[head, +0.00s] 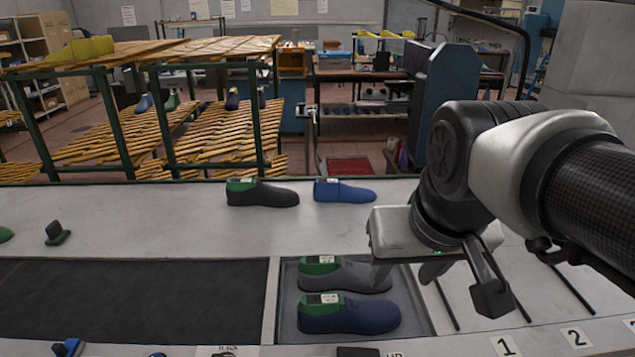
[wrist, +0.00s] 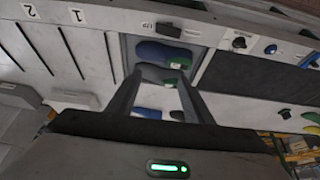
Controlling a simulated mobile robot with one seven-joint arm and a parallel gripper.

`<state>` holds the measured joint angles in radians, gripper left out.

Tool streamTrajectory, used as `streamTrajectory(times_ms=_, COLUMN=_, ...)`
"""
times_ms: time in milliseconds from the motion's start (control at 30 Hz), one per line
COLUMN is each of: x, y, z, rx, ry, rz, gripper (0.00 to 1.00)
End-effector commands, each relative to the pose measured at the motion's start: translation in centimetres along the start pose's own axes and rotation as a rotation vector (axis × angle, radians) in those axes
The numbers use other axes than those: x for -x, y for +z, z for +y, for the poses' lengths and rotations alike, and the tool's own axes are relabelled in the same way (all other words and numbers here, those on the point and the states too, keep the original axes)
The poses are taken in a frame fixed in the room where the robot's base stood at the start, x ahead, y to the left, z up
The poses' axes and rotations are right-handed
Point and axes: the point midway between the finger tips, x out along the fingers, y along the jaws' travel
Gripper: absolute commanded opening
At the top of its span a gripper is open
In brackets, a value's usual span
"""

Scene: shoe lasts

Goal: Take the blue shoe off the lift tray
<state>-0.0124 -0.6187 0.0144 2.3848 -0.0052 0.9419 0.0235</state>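The blue shoe (head: 348,316) with a green top and white label lies in the lift tray (head: 418,318), on the side nearer me. A grey shoe (head: 345,277) with a green top lies behind it in the same tray. My gripper (head: 406,278) is above the tray's right side, close to the grey shoe's toe and apart from the blue shoe. In the wrist view my gripper (wrist: 160,76) has its two fingers spread with nothing held. There the blue shoe (wrist: 160,53) lies beyond the fingertips, with the grey shoe (wrist: 158,75) nearer to them.
A black shoe (head: 262,193) and another blue shoe (head: 344,191) stand on the pale surface behind the tray. A dark belt (head: 130,302) is left of the tray. Slotted lanes (head: 520,290) numbered 1 and 2 are on the right. Racks stand farther back.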

Motion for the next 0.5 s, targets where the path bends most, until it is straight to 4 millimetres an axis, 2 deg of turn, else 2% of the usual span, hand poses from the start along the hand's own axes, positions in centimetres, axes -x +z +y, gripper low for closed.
streamTrajectory(times_ms=33, x=-1.1, y=-1.2, z=-0.4, rx=0.005, ry=0.000, rz=-0.035, gripper=0.56)
streamTrajectory(times_ms=167, x=-3.2, y=-4.9, z=-1.7, rx=0.012, ry=0.000, rz=-0.117, gripper=0.78)
streamTrajectory(times_ms=300, x=-6.5, y=-8.5, z=-3.5, rx=0.020, ry=-0.001, rz=-0.205, gripper=1.00)
streamTrajectory(times_ms=500, x=-12.8, y=-12.5, z=-6.4, rx=0.028, ry=-0.005, rz=-0.327, gripper=1.00)
